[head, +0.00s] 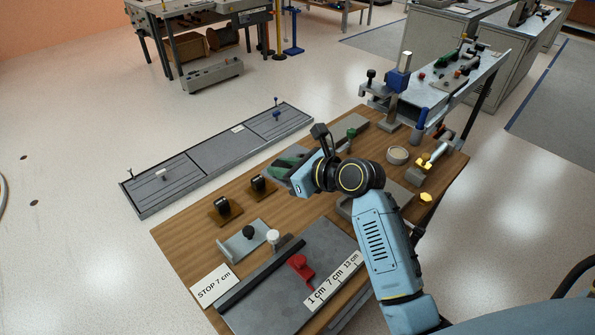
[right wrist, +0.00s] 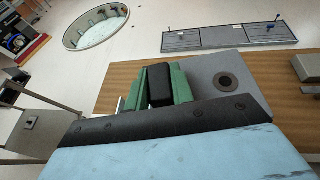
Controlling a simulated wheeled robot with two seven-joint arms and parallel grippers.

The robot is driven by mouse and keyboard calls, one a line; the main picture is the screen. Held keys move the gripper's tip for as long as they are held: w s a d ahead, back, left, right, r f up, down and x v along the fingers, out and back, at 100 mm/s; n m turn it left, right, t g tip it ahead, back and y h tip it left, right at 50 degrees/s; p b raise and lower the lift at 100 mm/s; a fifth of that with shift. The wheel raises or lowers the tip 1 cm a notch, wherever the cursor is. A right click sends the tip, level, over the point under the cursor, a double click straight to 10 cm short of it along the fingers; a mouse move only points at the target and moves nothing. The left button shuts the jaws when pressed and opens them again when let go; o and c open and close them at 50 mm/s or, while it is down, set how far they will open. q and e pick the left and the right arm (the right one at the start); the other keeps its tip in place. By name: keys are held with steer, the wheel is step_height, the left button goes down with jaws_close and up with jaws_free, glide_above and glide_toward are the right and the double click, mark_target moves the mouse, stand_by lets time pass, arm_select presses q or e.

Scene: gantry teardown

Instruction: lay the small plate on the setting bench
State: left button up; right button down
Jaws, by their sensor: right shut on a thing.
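My right gripper (head: 284,166) is over the middle of the wooden table, its green fingers pointing left. In the right wrist view the fingers (right wrist: 160,85) are shut on a black block, which I take for the grip of the small plate. A flat grey plate (right wrist: 204,76) with a dark round spot lies just beyond them. The gripper hides much of it in the head view, and I cannot tell whether it touches the table. The setting bench (head: 262,290), a grey slab with a dark rail and centimetre scale, is at the table's near end. My left gripper is not in view.
A red clamp (head: 301,268) stands on the slab. A grey angle piece with knobs (head: 240,246) and two brown blocks with black grips (head: 224,209) stand to the left. A round dish (head: 397,155) and a blue post (head: 419,127) are at the right.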

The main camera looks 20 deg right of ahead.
steer(key=shift+m+h, duration=0.3)
steer(key=w+f, duration=0.1)
steer(key=w+d+f, duration=0.1)
steer(key=f, duration=0.1)
steer(key=w+f, duration=0.1)
steer(key=w, duration=0.1)
steer(key=shift+d+f+p, duration=0.3)
steer(key=shift+p, duration=0.05)
steer(key=shift+m+t+h, duration=0.5)
steer(key=shift+m+h, duration=0.2)
steer(key=d+f+b, duration=0.1)
steer(key=f, duration=0.2)
steer(key=w+d+f+b, duration=0.1)
steer(key=f, duration=0.2)
steer(key=w+d+f+b, duration=0.1)
steer(key=f, duration=0.2)
steer(key=shift+w+d+f, duration=0.15)
steer(key=shift+w+d, duration=0.05)
steer(key=shift+d, duration=0.1)
steer(key=shift+f+b, duration=0.45)
steer(key=shift+b, duration=0.3)
steer(key=shift+r, duration=0.1)
steer(key=shift+s+p, duration=0.1)
steer(key=shift+p, duration=0.35)
steer(key=shift+f, duration=0.2)
